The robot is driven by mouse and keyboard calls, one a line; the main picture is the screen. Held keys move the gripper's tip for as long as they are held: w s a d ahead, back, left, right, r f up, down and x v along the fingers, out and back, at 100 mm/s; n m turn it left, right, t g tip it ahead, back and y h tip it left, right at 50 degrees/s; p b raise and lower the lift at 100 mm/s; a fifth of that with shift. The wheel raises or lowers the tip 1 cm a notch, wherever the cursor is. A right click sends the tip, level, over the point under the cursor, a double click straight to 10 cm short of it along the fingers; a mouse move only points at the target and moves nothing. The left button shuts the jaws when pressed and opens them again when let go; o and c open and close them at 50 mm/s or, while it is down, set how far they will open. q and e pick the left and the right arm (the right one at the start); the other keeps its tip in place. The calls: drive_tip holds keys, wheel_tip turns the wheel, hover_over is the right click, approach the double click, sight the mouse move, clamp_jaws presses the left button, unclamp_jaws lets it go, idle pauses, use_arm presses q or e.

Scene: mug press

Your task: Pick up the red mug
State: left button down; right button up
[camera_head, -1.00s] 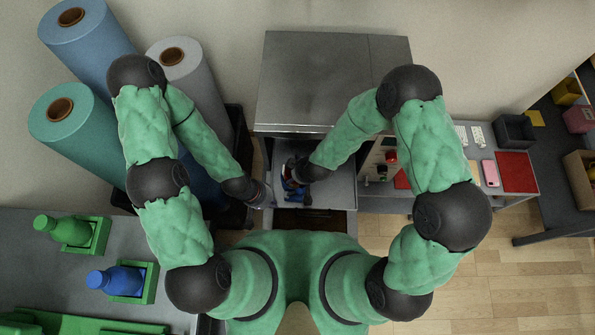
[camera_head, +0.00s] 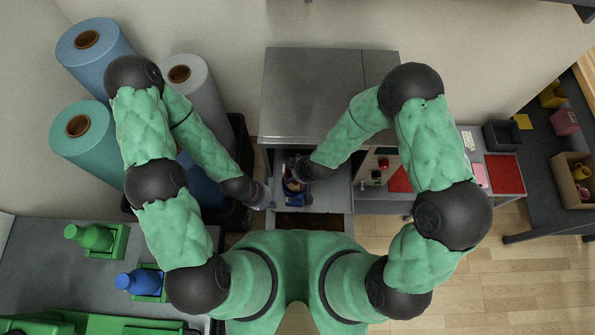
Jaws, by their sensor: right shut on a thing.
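The red mug (camera_head: 292,185) shows only as a small red patch under my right gripper, on the press's pull-out tray (camera_head: 335,188). My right gripper (camera_head: 291,180) is shut on it; the wrist hides most of the mug. Whether the mug touches the tray cannot be told. A blue part (camera_head: 297,198) shows just below the mug. My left gripper (camera_head: 268,197) is at the tray's left edge, a little left of the mug and apart from it; its fingers are too small to read.
The grey metal press (camera_head: 315,95) stands behind the tray. Large rolls (camera_head: 90,140) stand at the left. A bench with green and blue bottles (camera_head: 140,282) is at the lower left. A side table with a red mat (camera_head: 503,175) is at the right.

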drive_tip(key=shift+r+p, duration=0.75)
drive_tip(key=shift+r, duration=0.35)
drive_tip(key=shift+r+p, duration=0.35)
